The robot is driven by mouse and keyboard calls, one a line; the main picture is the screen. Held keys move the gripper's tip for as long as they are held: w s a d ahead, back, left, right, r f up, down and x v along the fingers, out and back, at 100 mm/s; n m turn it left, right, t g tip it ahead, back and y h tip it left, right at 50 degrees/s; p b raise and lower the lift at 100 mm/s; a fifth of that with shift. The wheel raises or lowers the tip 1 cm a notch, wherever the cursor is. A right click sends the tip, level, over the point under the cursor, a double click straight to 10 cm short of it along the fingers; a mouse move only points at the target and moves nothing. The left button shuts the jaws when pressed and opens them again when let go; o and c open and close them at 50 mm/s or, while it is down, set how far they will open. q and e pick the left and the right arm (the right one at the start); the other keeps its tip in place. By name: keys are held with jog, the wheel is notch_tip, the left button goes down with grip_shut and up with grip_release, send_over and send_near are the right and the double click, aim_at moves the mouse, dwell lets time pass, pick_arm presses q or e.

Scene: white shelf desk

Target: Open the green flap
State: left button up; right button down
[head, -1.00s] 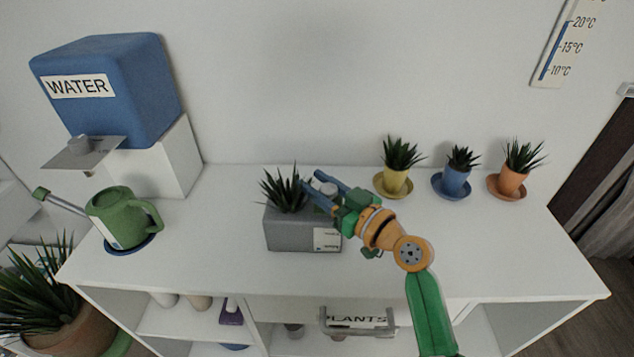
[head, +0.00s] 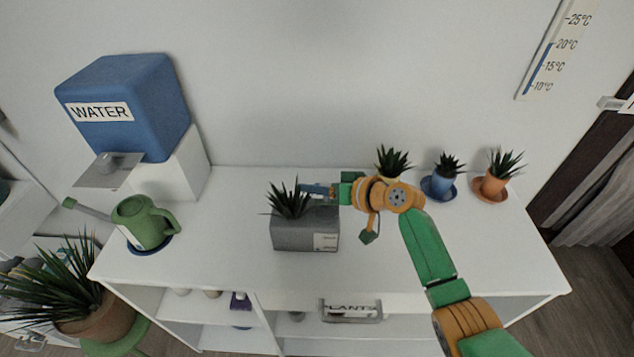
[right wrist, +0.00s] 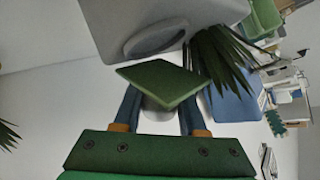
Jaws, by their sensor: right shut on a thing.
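The grey planter box (head: 292,237) stands on the white desk top, with a spiky plant (head: 290,200) in its left part. My right gripper (head: 318,190) is above the box's right part, beside the plant. In the right wrist view the green flap (right wrist: 160,80) is a tilted square plate in front of the fingertips, hiding them. A pale rounded part (right wrist: 157,108) shows between the fingers (right wrist: 158,100), which are shut on the flap. The grey box (right wrist: 105,25) shows an oval opening beyond the flap. The flap is hidden in the head view. My left gripper is not in view.
A green watering can (head: 145,222) and a blue water tank (head: 125,105) are at the left. Small potted plants in yellow, blue (head: 440,187) and orange (head: 492,186) pots stand at the back right. The desk's front right is clear under my arm.

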jog(key=shift+w+f+m+g, duration=0.15)
jog(key=shift+m+g, duration=0.15)
jog(key=shift+g, duration=0.2)
dwell(0.3)
jog(key=shift+c, duration=2.2)
grip_release()
jog(key=shift+v, duration=3.5)
